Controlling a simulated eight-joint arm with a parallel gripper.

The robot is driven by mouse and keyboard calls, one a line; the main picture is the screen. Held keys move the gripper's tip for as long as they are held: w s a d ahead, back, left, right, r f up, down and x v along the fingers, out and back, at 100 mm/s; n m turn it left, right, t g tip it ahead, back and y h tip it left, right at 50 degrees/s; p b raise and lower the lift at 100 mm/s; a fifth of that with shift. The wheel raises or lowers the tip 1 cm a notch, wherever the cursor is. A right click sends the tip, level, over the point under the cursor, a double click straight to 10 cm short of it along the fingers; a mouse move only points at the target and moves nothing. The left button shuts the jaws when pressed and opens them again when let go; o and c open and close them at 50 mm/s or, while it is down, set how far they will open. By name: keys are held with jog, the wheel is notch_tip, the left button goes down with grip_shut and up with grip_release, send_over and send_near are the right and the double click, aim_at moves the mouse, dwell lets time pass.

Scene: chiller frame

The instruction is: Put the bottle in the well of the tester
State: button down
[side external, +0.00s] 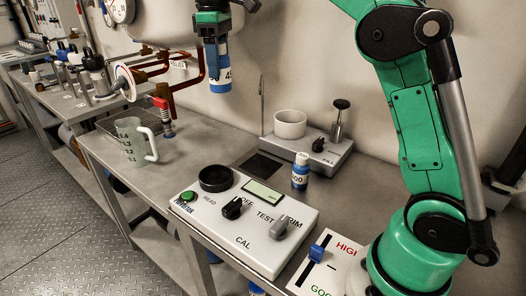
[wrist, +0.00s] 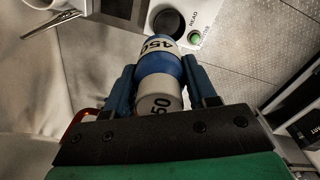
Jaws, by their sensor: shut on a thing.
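My gripper (wrist: 158,88) is shut on a bottle with a blue and white body and a 450 mark; the bottle (wrist: 159,58) sits between the two blue fingers in the wrist view. In the side external view the held bottle (side external: 219,78) hangs high above the bench, behind and above the tester. The tester (side external: 250,240) is a white sloped box with a green button, a display and knobs. Its well (side external: 215,178) is a black round cup at the top left, and it looks empty. The well also shows in the wrist view (wrist: 168,22), beyond the bottle.
A second blue and white bottle (side external: 300,172) stands on the bench behind the tester. A filling stand (side external: 308,150) with a white cup (side external: 290,124) is at the back. A measuring jug (side external: 132,142) stands left. Red pipes (side external: 190,78) run along the wall. A slider panel (side external: 328,262) is front right.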

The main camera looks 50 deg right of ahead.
jog(key=a+f, duration=0.1)
jog(key=f, duration=0.5)
jog(key=w+f, duration=0.1)
jog(key=f, duration=0.6)
jog(key=a+f, duration=0.1)
jog(key=f, duration=0.6)
jog(key=shift+w+a+f, duration=0.2)
jog(key=shift+a+f, duration=0.05)
jog(key=shift+a, duration=0.05)
jog(key=shift+f, duration=0.2)
jog(key=shift+c, duration=1.4)
grip_release()
jog(key=shift+r, duration=0.1)
